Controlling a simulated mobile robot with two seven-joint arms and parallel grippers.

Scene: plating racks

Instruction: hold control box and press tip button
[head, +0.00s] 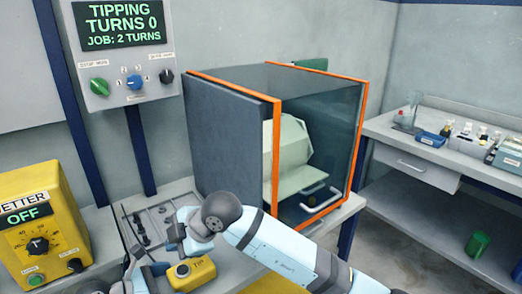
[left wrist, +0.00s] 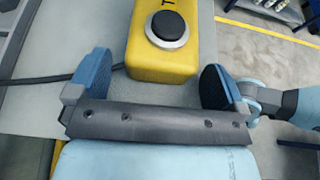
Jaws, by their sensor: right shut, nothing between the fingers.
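The yellow control box (head: 200,275), marked TIP, sits on the grey bench at the bottom of the head view. Its round black button (left wrist: 167,28) faces up in the left wrist view. My left gripper (left wrist: 154,80) is open, with its blue fingers on either side of the box's near end. A gap shows at the left finger; the right finger is close to the box, and I cannot tell if it touches. My right gripper (head: 174,238) is shut and empty, above and behind the box, apart from the button.
An orange-framed glass cabinet (head: 362,130) with a pale barrel stands behind my right arm. The wall panel (head: 125,50) reads "TIPPING TURNS 0, JOB: 2 TURNS". A yellow unit (head: 45,225) reading OFF stands at left. A black cable (left wrist: 60,78) lies left of the box.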

